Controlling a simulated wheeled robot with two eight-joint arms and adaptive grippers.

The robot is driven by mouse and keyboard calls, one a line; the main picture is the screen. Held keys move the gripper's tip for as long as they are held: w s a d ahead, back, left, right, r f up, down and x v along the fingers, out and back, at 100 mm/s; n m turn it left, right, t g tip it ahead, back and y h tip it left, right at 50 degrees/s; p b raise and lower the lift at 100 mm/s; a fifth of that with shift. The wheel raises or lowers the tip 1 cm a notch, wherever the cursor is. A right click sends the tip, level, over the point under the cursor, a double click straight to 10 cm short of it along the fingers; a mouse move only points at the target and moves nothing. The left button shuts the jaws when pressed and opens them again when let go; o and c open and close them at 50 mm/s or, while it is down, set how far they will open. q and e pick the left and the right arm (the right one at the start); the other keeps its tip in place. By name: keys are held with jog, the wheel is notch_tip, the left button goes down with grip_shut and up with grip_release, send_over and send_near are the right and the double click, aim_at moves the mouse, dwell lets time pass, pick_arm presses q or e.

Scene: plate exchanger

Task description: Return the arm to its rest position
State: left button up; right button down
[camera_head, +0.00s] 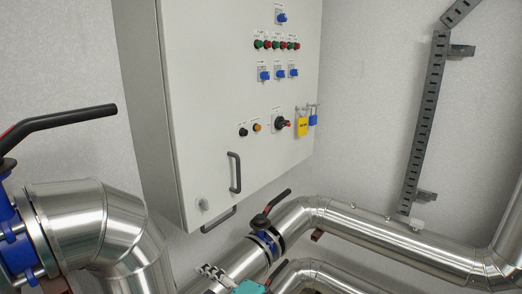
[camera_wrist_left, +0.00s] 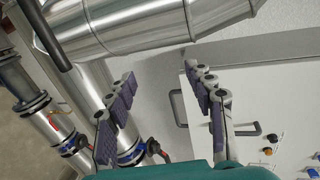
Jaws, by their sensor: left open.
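My left gripper (camera_wrist_left: 159,76) is open in the left wrist view. Its two purple-padded fingers stand apart with nothing between them, and its teal body fills the bottom edge. In the head view only a small part of my left gripper (camera_head: 214,273) shows at the bottom edge, in front of the steel pipes and below the cabinet. My right gripper is in neither view.
A grey control cabinet (camera_head: 220,110) hangs on the wall, with a door handle (camera_head: 234,172), buttons and yellow and blue padlocks. Insulated pipes (camera_head: 395,240) run below it. Black-levered valves (camera_head: 268,222) stand nearby, and a large pipe elbow (camera_head: 100,222) is at left.

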pick_arm(q)
jog(key=s+a+f+n+g+h+b, duration=0.1)
jog(key=s+a+f+g+h+b, duration=0.2)
jog(key=f, duration=0.6)
jog(key=s+a+f+n+g+h+b, duration=0.1)
jog(key=s+a+f+n+h+b, duration=0.1)
jog(key=s+a+f+h+b, duration=0.5)
jog(key=d+f+n+t+h+b, duration=0.1)
jog(key=d+f+n+h, duration=0.1)
jog(key=f, duration=0.8)
jog(key=s+d+n, duration=0.1)
jog(key=n, duration=0.1)
jog(key=shift+d+n+t, duration=0.35)
jog(key=shift+n+t, duration=0.05)
jog(key=shift+f, duration=0.1)
